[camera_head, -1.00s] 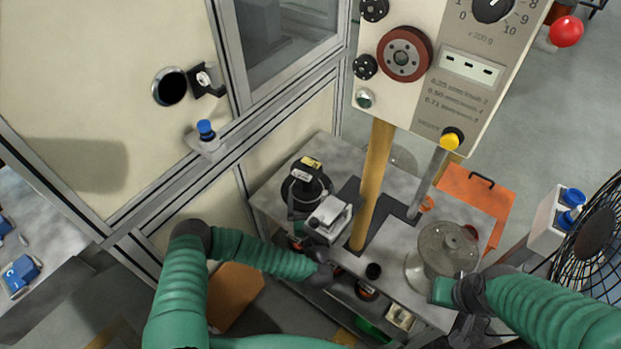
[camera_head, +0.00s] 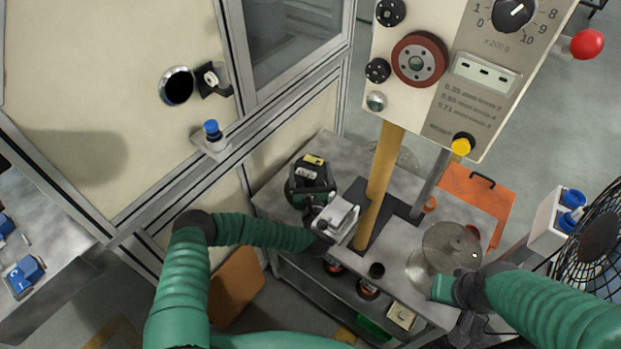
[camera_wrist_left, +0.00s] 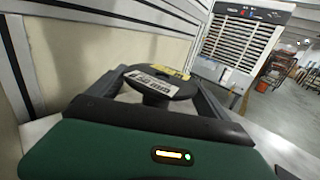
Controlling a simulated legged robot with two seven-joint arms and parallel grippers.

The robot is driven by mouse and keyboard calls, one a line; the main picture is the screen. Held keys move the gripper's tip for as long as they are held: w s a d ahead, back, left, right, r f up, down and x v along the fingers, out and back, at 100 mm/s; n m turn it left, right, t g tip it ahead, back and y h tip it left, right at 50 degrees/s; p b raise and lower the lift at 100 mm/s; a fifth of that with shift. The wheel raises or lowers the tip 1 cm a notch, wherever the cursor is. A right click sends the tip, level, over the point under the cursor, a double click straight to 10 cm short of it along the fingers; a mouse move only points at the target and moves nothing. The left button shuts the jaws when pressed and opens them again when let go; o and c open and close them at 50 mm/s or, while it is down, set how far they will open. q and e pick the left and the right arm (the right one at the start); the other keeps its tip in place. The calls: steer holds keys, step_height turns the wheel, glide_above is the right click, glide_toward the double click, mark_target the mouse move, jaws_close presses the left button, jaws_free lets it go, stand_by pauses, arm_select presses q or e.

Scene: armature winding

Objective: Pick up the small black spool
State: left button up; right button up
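A black spool (camera_head: 311,168) with a white and yellow label stands at the left end of the grey bench. My left gripper (camera_head: 312,185) is at this spool. In the left wrist view the spool (camera_wrist_left: 157,82) sits between my two spread fingers, its labelled flange facing up. The fingers seem apart from its rim, and its lower part is hidden by the gripper body.
A yellow post (camera_head: 380,190) rises from the bench and carries a control panel (camera_head: 470,70). A clear disc-topped spool (camera_head: 449,248) stands at the right, near my right arm. A cabinet wall (camera_head: 100,100) closes off the left. Reddish spools (camera_head: 368,289) sit on the lower shelf.

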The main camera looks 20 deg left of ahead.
arm_select(q)
steer(key=shift+a+f, duration=0.1)
steer(key=c, duration=0.5)
steer(key=shift+d, duration=0.25)
